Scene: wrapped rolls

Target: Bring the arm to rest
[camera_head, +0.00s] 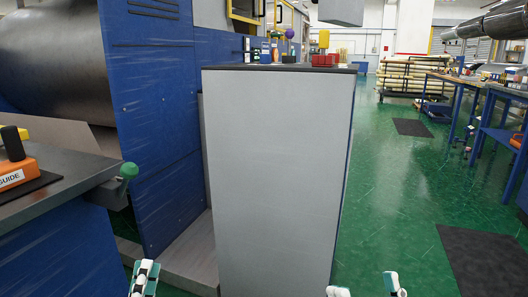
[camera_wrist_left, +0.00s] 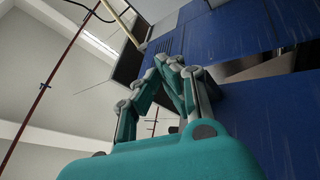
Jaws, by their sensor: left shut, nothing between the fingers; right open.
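My left gripper (camera_head: 143,268) shows at the bottom left of the head view, with its fingertips together. In the left wrist view my left gripper (camera_wrist_left: 172,62) is shut with nothing between its teal and grey fingers. My right gripper (camera_head: 367,284) shows at the bottom of the head view, right of centre. Its two fingertips are apart and nothing shows between them. Most of both arms is out of view.
A tall grey cabinet (camera_head: 278,180) stands close in front. A blue machine (camera_head: 160,130) is on the left, beside a bench (camera_head: 60,197) with an orange block (camera_head: 17,172). Green floor (camera_head: 400,200) is open to the right, with blue workbenches (camera_head: 500,135) beyond.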

